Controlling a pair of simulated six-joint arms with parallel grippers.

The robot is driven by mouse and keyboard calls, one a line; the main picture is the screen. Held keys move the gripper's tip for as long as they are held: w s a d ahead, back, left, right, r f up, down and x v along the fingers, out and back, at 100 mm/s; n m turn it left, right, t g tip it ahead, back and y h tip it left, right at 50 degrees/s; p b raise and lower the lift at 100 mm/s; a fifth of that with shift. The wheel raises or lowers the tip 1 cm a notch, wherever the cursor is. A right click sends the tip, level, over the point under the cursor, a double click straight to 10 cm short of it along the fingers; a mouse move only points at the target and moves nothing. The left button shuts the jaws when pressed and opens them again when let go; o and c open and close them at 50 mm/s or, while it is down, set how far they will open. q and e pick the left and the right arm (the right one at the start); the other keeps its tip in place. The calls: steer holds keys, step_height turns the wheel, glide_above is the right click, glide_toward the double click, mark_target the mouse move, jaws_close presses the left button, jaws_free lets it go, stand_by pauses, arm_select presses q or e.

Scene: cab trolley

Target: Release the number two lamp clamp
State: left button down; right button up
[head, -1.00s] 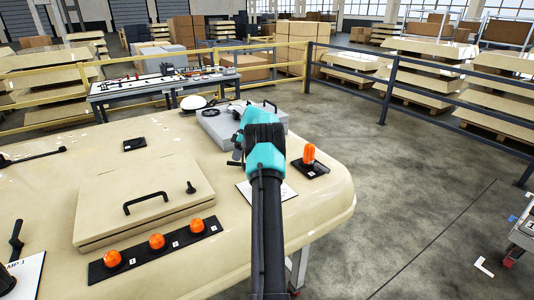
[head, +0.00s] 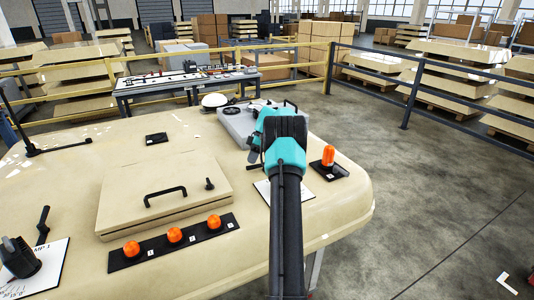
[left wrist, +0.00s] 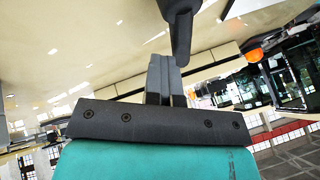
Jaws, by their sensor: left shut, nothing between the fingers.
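My left arm reaches over the cream panel (head: 330,215), and its gripper (head: 254,158) is small and partly hidden by my wrist in the head view. In the left wrist view the gripper's dark fingers (left wrist: 165,62) are shut and empty. A dark, rounded handle-like part (left wrist: 181,25) stands just beyond the fingertips; I cannot tell if they touch. A white card (head: 266,190) lies beside my arm, its print unreadable; any clamp there is hidden. Another black clamp (head: 20,257) stands on a card marked "MP 1" at lower left. My right gripper is not in view.
A black strip (head: 159,247) bears three orange knobs, in front of a hatch (head: 130,197) with a black handle. An orange lamp (head: 328,157) stands right of my arm. A grey case (head: 232,122) and white dome (head: 215,101) lie behind. Floor at right is clear.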

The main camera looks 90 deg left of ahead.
arm_select(q)
steer(key=shift+d+f, duration=0.15)
stand_by(0.4)
steer(key=v, duration=0.7)
steer(key=shift+a+r, duration=0.2)
steer(key=shift+r, duration=0.1)
steer(key=shift+w, duration=0.2)
